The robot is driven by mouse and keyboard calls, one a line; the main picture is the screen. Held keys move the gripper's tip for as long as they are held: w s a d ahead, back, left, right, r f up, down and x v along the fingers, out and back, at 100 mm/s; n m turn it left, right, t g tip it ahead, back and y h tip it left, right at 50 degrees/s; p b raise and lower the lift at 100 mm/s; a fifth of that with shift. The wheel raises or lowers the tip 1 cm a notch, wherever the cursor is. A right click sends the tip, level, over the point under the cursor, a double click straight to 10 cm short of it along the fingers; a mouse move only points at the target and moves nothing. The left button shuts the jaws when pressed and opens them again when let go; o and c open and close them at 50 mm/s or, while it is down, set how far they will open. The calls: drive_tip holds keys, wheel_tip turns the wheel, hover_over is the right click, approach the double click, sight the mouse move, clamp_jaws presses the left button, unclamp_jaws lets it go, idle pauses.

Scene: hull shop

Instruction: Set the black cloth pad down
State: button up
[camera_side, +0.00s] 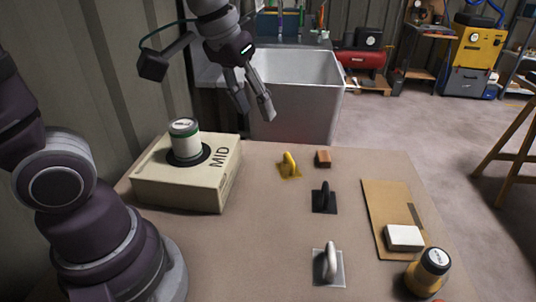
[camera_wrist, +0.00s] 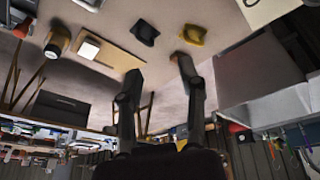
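The black pad (camera_side: 324,200) with an upright black handle lies flat on the table, between the yellow pad and the grey pad. In the wrist view the black pad (camera_wrist: 145,33) shows near the top, beyond the fingertips. My gripper (camera_side: 257,113) is raised above the back of the table, in front of the grey sink, well apart from the black pad. In the wrist view its two fingers (camera_wrist: 157,65) are spread with nothing between them.
A yellow pad (camera_side: 289,166), a brown block (camera_side: 323,158) and a grey pad (camera_side: 329,266) lie nearby. A beige MID box (camera_side: 185,189) bears a white can (camera_side: 184,138). At right are cardboard (camera_side: 379,200), a white block (camera_side: 404,238) and a black-lidded jar (camera_side: 428,272).

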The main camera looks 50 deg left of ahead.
drive_tip(key=s+a+f+m+t, duration=0.1)
drive_tip(key=s+f+m, duration=0.1)
drive_tip(key=s, duration=0.5)
drive_tip(key=shift+m, duration=0.3)
